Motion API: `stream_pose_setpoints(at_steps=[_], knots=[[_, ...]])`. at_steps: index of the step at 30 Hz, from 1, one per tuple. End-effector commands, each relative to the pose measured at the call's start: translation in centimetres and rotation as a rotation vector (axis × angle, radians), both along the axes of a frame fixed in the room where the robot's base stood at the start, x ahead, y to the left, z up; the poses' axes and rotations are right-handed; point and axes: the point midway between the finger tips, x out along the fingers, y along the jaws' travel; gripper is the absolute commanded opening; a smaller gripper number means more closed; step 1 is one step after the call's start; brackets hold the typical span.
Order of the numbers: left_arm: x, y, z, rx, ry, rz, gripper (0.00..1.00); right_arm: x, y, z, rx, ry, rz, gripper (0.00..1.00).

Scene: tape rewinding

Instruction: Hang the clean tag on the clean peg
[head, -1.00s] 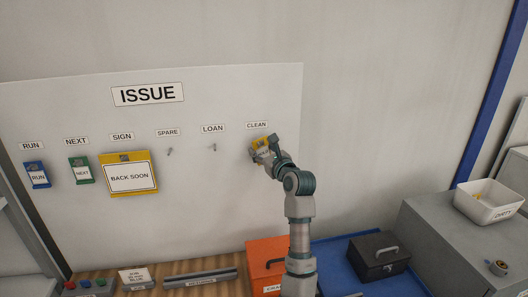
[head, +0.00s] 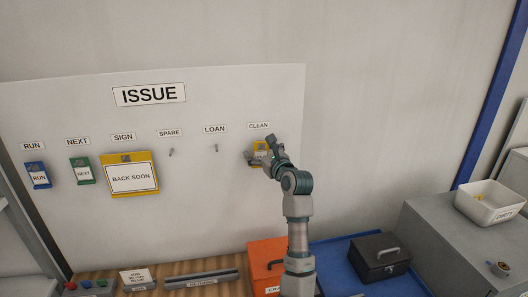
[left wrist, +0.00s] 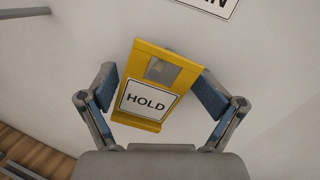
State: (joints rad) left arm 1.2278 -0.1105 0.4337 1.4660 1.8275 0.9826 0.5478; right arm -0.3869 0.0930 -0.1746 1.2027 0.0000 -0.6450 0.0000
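A yellow tag (head: 258,153) is at the wall board under the CLEAN label (head: 258,126). In the left wrist view the tag (left wrist: 152,88) reads HOLD and leans, with a grey window near its top. My left gripper (head: 262,152) is at the tag. Its fingers (left wrist: 158,92) are spread on either side; the left finger is clear of the tag, and the right pad is close to its upper right corner. The clean peg is hidden behind the tag and gripper, so I cannot tell whether the tag hangs on it. My right gripper is not in view.
A RUN tag (head: 38,176), a green NEXT tag (head: 82,171) and a yellow BACK SOON sign (head: 129,174) hang to the left. The SPARE peg (head: 171,152) and LOAN peg (head: 214,149) are bare. An orange box (head: 262,260) and a dark box (head: 378,257) stand below.

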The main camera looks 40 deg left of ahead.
Motion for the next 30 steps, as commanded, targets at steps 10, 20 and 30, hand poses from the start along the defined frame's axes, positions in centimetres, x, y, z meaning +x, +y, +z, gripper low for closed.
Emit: stream_pose_setpoints(at_steps=[10,20,30], knots=[[0.0,-0.6,0.0,0.002,0.004,0.0,0.85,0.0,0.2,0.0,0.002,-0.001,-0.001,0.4],[-0.1,-0.7,0.1,0.003,0.002,-0.001,0.85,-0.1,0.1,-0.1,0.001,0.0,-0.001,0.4],[-3.0,-4.6,0.7,0.0,-0.001,-0.005,0.85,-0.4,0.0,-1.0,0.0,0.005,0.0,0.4]])
